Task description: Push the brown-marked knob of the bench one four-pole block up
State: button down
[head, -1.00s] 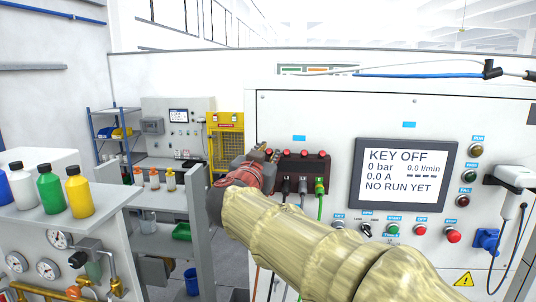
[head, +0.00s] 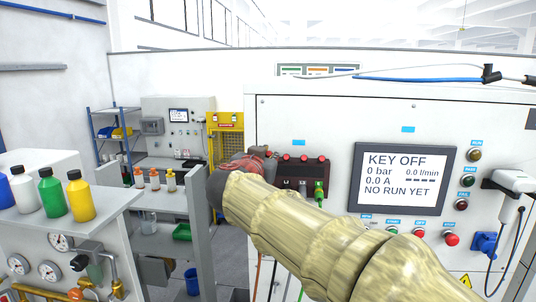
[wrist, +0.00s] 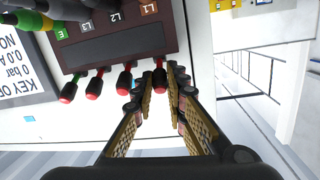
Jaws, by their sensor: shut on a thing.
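The dark four-pole block (head: 316,172) is on the front of the white test cabinet, left of its screen. In the wrist view the block (wrist: 125,47) appears turned over, with labels E, L3, L2 and L1. The L1 label (wrist: 150,9) is the brown mark, at the right end. Its red-tipped knob (wrist: 159,83) sits between my fingers. My gripper (wrist: 163,74) is shut on this knob. In the head view my gripper (head: 263,153) covers the block's left end and hides that knob. The other red-tipped knobs (head: 304,158) show to its right.
Green and dark plugs (head: 319,192) with hanging cables are below the block. The screen (head: 405,179) reads KEY OFF, with buttons beneath it. A yellow cage (head: 228,130) stands left of the cabinet. Bottles (head: 80,197) stand on a bench at left.

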aim_at(270, 140)
jog(key=shift+w+d+r+g+y+p, duration=0.1)
jog(key=shift+w+r+g+y+p, duration=0.25)
jog(key=shift+r+g+p, duration=0.6)
jog(key=shift+w+d+r+g+p, duration=0.15)
jog(key=shift+w+g+p, duration=0.15)
jog(key=shift+g, duration=0.3)
jog(key=shift+w+a+r+g+p, duration=0.1)
jog(key=shift+w+g+p, duration=0.2)
jog(key=shift+g, duration=0.25)
jog(key=shift+w+d+r+n+g+y+p, duration=0.2)
jog(key=shift+w+g+y, duration=0.3)
jog(key=shift+g, duration=0.65)
jog(key=shift+w+d+r+n+g+y+p, duration=0.1)
jog(key=shift+w+r+g+y+p, duration=0.15)
jog(key=shift+w+g, duration=0.65)
jog(key=shift+s+g, duration=0.25)
jog(key=shift+g, duration=0.2)
jog(key=c, duration=2.1)
grip_release()
jog(key=shift+w+f, duration=0.1)
